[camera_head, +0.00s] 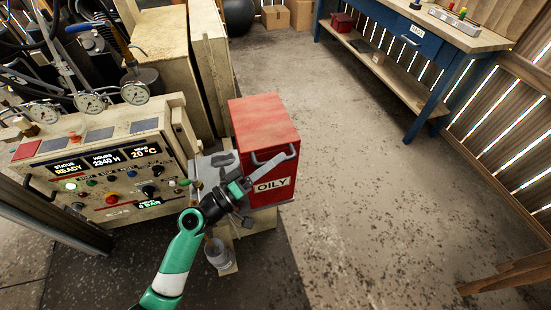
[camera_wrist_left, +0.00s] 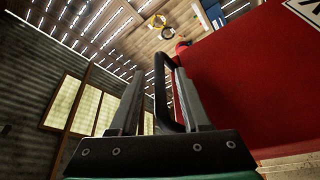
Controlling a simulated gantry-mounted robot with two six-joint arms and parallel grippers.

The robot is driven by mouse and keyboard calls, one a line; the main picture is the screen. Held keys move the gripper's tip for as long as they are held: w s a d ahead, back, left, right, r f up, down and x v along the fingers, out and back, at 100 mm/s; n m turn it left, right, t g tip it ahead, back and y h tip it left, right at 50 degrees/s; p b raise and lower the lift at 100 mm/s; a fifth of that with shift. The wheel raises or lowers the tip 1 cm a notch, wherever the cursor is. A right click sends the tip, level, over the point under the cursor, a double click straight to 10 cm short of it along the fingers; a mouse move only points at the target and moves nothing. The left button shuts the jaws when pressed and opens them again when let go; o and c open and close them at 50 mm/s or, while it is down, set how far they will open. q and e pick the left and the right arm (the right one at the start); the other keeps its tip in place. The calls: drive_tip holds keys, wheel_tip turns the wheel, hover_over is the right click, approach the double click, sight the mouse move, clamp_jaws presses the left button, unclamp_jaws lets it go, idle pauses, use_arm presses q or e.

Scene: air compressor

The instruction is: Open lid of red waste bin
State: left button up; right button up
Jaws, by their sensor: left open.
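The red waste bin (camera_head: 264,120) stands in the middle of the head view, its lid shut and an "OILY" label on its front. A dark handle (camera_head: 262,162) sits on the upper front. My left gripper (camera_head: 278,162) is at the front of the bin by this handle. In the left wrist view the bin's red face (camera_wrist_left: 240,85) fills the right, and the dark handle (camera_wrist_left: 160,95) runs between my two open fingers. I cannot tell whether either finger touches it. My right gripper does not show.
A control panel (camera_head: 105,185) with gauges stands close on the left of the bin. A small grey can (camera_head: 218,254) stands below my left wrist. A blue workbench (camera_head: 415,32) is at the back right. The concrete floor (camera_head: 370,190) right of the bin is clear.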

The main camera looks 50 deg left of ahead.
use_arm(q)
drive_tip(key=shift+w, duration=0.3)
drive_tip(key=shift+c, duration=0.3)
clamp_jaws()
drive_tip(key=shift+r, duration=0.1)
idle(0.9)
